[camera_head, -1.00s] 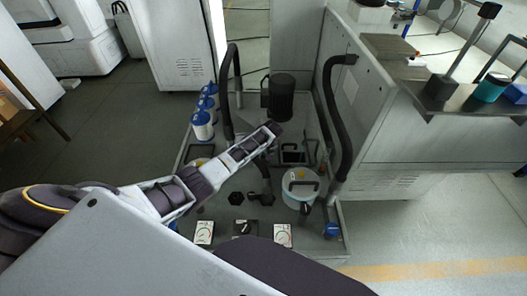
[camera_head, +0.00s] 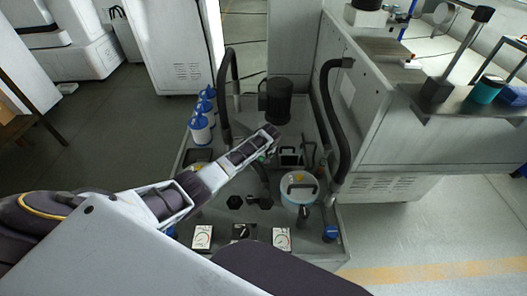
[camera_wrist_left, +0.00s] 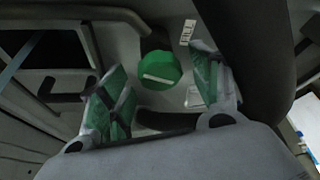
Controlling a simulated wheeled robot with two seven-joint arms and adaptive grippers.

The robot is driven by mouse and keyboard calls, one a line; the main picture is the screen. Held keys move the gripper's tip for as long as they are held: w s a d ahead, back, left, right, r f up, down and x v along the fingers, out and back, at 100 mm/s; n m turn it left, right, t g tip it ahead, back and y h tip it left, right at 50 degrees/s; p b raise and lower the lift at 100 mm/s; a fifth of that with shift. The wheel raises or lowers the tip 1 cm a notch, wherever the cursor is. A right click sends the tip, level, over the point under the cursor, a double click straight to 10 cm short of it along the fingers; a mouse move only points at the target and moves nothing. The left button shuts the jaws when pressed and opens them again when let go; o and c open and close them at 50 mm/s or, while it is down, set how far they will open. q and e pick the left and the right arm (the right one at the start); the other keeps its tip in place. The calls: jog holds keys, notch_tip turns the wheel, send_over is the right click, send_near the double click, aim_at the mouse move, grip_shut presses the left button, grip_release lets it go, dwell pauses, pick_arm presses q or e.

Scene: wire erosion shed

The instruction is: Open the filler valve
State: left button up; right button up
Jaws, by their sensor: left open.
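A green faceted knob (camera_wrist_left: 160,70) with a white bar across its face shows in the left wrist view, beside a small white label (camera_wrist_left: 186,33) with dark lettering that looks like FILL. My left gripper (camera_wrist_left: 158,95) is open, with one green-padded finger on each side of the knob and visible gaps between. In the head view my left gripper (camera_head: 272,136) reaches from the left over the middle of the tank unit and mostly hides the knob there. My right gripper is not in view.
A dark cylinder (camera_head: 278,100) stands behind the gripper. Black hoses rise at left (camera_head: 228,95) and right (camera_head: 339,125). A round white-lidded container (camera_head: 299,188) is to the right. Gauges (camera_head: 202,237) line the front edge, and blue-white canisters (camera_head: 200,125) stand at left.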

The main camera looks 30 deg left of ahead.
pick_arm(q)
jog(key=shift+r, duration=0.1)
jog(key=v, duration=1.1)
jog(key=shift+s+d+r, duration=0.15)
jog(key=shift+s+r, duration=0.05)
jog(key=shift+r, duration=0.05)
dwell(0.8)
